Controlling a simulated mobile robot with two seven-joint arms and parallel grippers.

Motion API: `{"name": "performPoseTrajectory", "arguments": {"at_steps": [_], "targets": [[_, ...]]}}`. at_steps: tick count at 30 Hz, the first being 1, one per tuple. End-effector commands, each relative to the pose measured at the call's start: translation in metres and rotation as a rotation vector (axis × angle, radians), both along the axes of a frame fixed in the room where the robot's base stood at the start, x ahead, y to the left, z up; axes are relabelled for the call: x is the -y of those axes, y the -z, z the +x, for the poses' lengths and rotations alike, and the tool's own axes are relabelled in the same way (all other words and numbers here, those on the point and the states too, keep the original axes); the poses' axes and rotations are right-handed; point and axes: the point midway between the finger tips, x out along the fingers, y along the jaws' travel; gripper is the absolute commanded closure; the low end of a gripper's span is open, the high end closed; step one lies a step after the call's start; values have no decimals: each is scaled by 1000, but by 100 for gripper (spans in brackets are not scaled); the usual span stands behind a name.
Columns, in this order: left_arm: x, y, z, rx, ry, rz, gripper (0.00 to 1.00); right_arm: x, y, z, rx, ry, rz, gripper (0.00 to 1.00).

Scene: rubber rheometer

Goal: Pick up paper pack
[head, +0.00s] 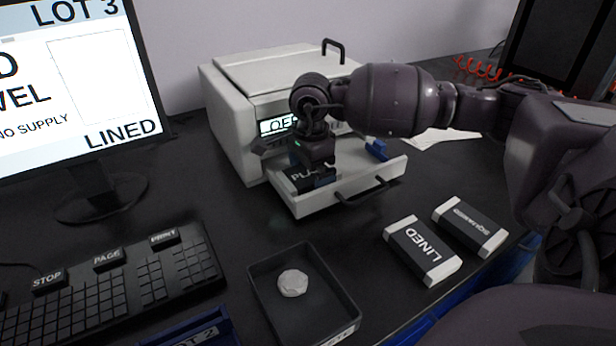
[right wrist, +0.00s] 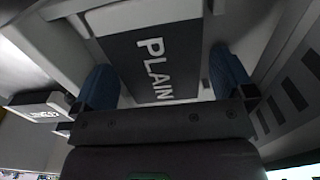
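A dark paper pack marked PLAIN (head: 298,180) lies in the pulled-out drawer (head: 378,188) of the white machine. My right gripper (head: 316,180) is down over it and hides much of it. In the right wrist view, the PLAIN pack (right wrist: 155,62) lies between my two blue fingers, which are spread apart; the right finger seems to have a gap to it. A LINED pack (head: 422,250) and a SQUARED pack (head: 469,226) lie on the table right of the drawer. My left gripper is out of view.
The white machine (head: 232,122) stands behind the drawer; a blue part (head: 376,150) sits at the drawer's right. A black tray (head: 262,290) with a whitish lump (head: 292,283) is in front. A keyboard (head: 130,285) and monitor (head: 75,85) are left.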

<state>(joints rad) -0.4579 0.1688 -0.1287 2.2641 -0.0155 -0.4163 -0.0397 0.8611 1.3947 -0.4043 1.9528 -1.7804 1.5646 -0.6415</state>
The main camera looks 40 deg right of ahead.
Motion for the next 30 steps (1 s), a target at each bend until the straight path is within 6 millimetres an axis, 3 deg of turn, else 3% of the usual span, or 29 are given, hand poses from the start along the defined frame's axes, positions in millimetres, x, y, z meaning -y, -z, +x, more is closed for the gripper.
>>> {"name": "performPoseTrajectory", "arguments": {"at_steps": [2, 10, 20, 26, 30], "targets": [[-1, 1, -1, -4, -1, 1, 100, 0, 0, 0, 0, 0, 0, 11], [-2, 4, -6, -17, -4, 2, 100, 0, 0, 0, -1, 0, 0, 52], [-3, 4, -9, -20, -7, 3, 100, 0, -6, 0, 2, 0, 0, 53], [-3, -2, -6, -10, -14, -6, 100, 0, -38, 1, 10, 0, -1, 53], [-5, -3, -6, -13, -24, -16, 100, 0, -74, 1, 13, 0, -1, 53]]}}
